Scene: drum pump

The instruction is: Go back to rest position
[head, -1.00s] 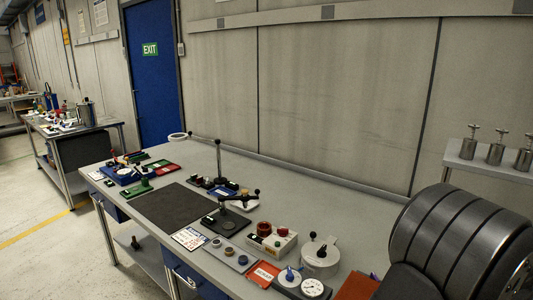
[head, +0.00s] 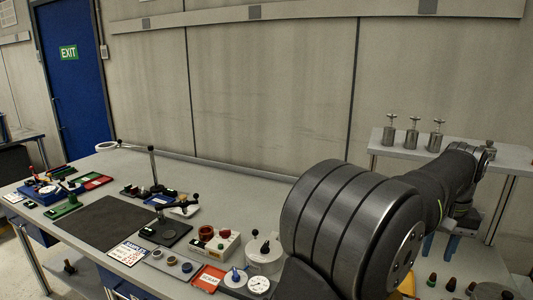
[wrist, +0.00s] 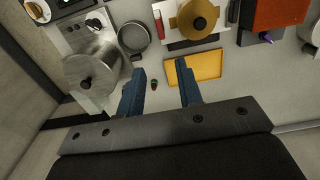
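My gripper (head: 438,246) is at the right in the head view, at the end of my dark grey arm, with its blue fingers pointing down. In the wrist view my gripper (wrist: 160,68) has its two blue fingers well apart, with nothing held between them. A small dark peg-like thing (wrist: 153,84) shows in the gap, on the grey surface below. A yellow-orange tray (wrist: 205,66) lies beyond the right finger. A steel lidded pot (wrist: 92,72) stands left of the fingers.
The workbench holds a dark mat (head: 95,224), a lever stand (head: 165,230), a red-button box (head: 215,243) and a white knobbed canister (head: 264,255). Steel weights stand on a raised shelf (head: 385,145) behind my arm. The bench's back strip is clear.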

